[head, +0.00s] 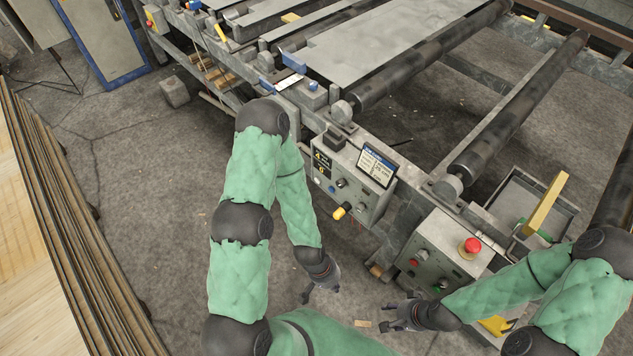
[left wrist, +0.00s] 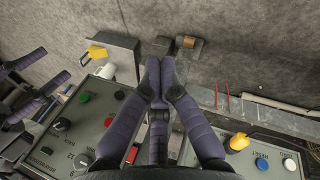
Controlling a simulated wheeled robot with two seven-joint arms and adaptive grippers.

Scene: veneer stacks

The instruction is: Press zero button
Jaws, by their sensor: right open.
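The left control box (head: 350,190) carries a display panel (head: 377,165), a blue button (head: 331,190) and a yellow switch (head: 341,211). In the left wrist view, its blue button (left wrist: 261,163), white button (left wrist: 290,164) and yellow switch (left wrist: 239,142) show at lower right. The labels are too small to read surely, so I cannot tell which button is zero. My left gripper (head: 319,293) hangs empty below this box, apart from it; its fingertips meet in the left wrist view (left wrist: 160,65). My right gripper (head: 388,315) is open and empty, below the right control box (head: 440,250).
The right control box has a red mushroom button (head: 469,247) and several smaller buttons. Conveyor rollers (head: 430,65) and the machine frame stand behind the boxes. A veneer stack (head: 50,220) is at the left. Grey floor (head: 150,190) is open between stack and machine.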

